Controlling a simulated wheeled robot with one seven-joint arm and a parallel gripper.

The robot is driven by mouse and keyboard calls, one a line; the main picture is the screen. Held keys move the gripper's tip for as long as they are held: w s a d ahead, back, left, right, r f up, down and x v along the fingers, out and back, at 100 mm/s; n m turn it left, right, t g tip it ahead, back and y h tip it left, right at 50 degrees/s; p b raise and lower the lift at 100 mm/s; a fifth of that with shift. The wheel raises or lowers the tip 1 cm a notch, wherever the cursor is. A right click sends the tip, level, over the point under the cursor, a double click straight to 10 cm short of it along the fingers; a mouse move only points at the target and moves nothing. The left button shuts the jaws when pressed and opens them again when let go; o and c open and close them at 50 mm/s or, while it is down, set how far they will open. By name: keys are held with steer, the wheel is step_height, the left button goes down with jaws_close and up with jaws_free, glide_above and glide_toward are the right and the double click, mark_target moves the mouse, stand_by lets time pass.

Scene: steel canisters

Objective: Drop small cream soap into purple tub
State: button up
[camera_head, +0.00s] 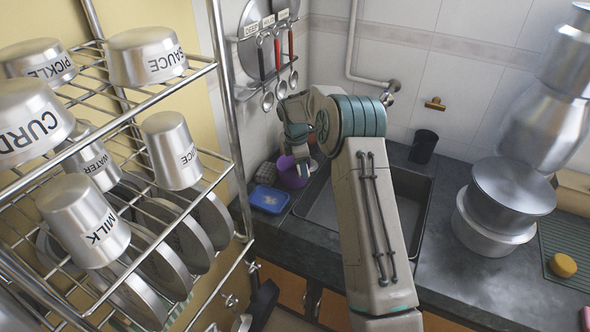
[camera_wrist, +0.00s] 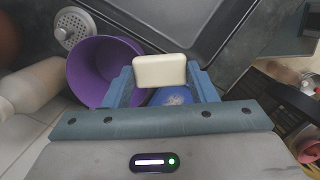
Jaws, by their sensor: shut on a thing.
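A small cream soap (camera_wrist: 159,71) is held between the two blue fingers of my gripper (camera_wrist: 160,82) in the wrist view. The purple tub (camera_wrist: 90,60) lies just left of the soap in that view, its open mouth facing the camera. In the head view the purple tub (camera_head: 291,174) stands on the counter in the corner left of the sink. My gripper (camera_head: 300,160) is above or beside it there, partly hidden by my arm. The soap cannot be made out in the head view.
A blue box (camera_head: 269,199) sits on the counter beside the tub. The sink (camera_head: 330,205) lies to the right. A wire rack (camera_head: 205,75) with steel canisters stands at the left. A dark cup (camera_head: 423,147) and stacked pots (camera_head: 490,230) stand right.

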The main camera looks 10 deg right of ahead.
steer(key=w+r+n+t+p, duration=0.2)
steer(key=w+r+n+p, duration=0.2)
steer(key=w+n, duration=0.6)
step_height(320, 180, down, 6)
steer(key=s+n+b, duration=0.1)
steer(key=s+b, duration=0.1)
steer(key=b, duration=0.2)
steer(key=shift+s+f+n+y, duration=0.15)
steer(key=shift+f+n+y, duration=0.05)
steer(key=shift+n+y, duration=0.2)
steer(key=o, duration=1)
steer(key=shift+o, duration=0.2)
